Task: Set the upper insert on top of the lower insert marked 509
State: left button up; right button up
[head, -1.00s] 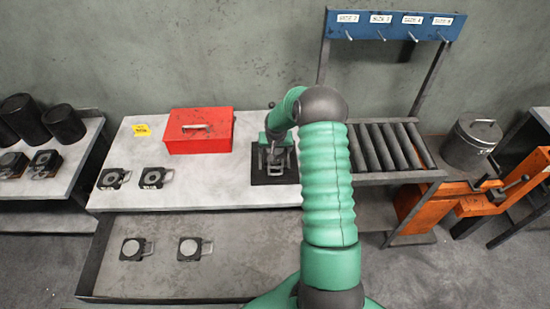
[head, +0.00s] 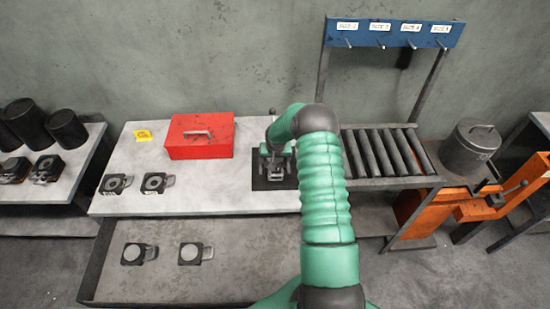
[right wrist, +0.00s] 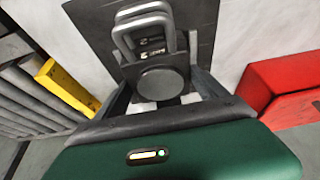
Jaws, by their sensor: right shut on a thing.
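My right gripper (head: 275,165) is over the dark square plate (head: 272,183) on the white table. In the right wrist view its fingers (right wrist: 165,92) are shut on a dark insert with a round grey disc (right wrist: 162,84). Two ring-faced inserts (head: 116,184) (head: 155,183) lie on the white table. My left gripper is not in view.
A red box (head: 199,137) and a yellow tag (head: 143,135) are on the table. Two disc-topped inserts (head: 133,254) (head: 190,253) lie on the lower grey shelf (head: 240,265). A roller rack (head: 388,153) stands right of my arm. Dark cylinders (head: 67,128) stand at the far left.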

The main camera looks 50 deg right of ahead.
jog(key=o, duration=1.8)
jog(key=shift+c, duration=0.2)
jog(key=shift+o, duration=1.2)
jog(key=shift+a, duration=0.1)
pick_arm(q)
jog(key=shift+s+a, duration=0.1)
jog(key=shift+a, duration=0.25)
pick_arm(e)
jog(key=shift+a+r, duration=0.15)
jog(key=shift+r, duration=0.1)
